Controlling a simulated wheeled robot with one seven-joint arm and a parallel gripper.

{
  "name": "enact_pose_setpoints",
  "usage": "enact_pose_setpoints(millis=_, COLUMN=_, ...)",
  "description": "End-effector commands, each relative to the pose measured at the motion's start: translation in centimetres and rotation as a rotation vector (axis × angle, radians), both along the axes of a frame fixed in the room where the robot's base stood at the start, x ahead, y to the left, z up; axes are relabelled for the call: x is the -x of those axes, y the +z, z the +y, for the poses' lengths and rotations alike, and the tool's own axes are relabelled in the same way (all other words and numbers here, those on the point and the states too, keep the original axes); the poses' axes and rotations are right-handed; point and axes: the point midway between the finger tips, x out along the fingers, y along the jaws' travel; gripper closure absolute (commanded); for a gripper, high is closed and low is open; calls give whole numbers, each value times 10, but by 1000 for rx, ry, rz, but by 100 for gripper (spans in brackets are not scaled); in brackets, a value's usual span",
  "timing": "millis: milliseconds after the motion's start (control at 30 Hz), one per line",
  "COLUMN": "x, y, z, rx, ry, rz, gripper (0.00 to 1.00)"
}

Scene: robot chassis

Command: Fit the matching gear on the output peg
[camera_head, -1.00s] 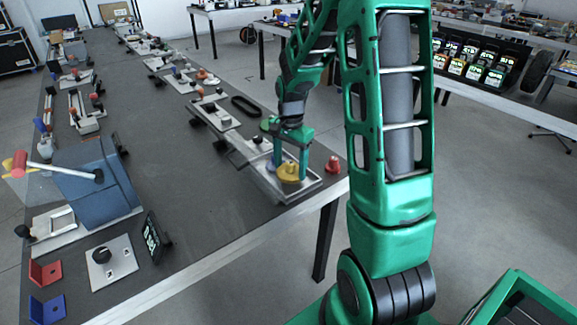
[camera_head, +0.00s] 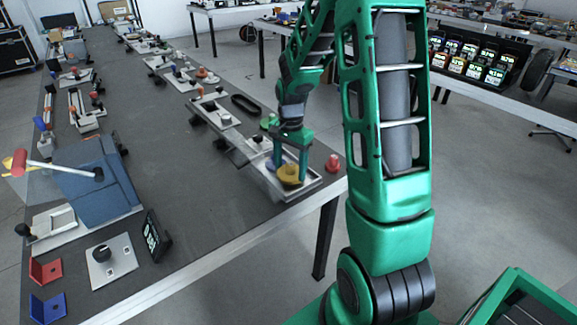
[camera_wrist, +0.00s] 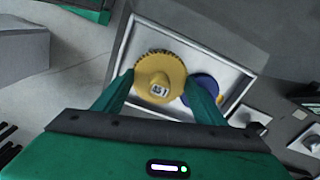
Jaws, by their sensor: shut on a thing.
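My gripper (camera_head: 291,168) points down at the near right end of the bench and is shut on a yellow toothed gear (camera_head: 290,175). In the wrist view the yellow gear (camera_wrist: 158,76), with a raised hub and a dark printed mark, sits between my two fingers (camera_wrist: 163,102). A blue gear (camera_wrist: 207,88) lies beside it, partly behind the right finger; it also shows in the head view (camera_head: 272,165). Both are over a pale-rimmed tray (camera_wrist: 235,92). No bare peg can be made out under the yellow gear, and I cannot tell whether it touches the tray.
A red knobbed piece (camera_head: 332,163) stands right of the tray near the bench edge. A green piece (camera_head: 269,121) and a black oval ring (camera_head: 246,106) lie behind. The dark bench top (camera_head: 190,200) left of the tray is clear.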

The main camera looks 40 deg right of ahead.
Motion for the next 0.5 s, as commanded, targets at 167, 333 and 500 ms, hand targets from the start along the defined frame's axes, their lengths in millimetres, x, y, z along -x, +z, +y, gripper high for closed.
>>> enact_pose_setpoints(millis=167, x=0, y=-3, z=0, rx=0, ry=0, rz=0, gripper=60)
enact_pose_setpoints(millis=333, x=0, y=-5, z=0, rx=0, ry=0, rz=0, gripper=28)
enact_pose_setpoints(millis=500, x=0, y=-5, z=0, rx=0, ry=0, rz=0, gripper=28)
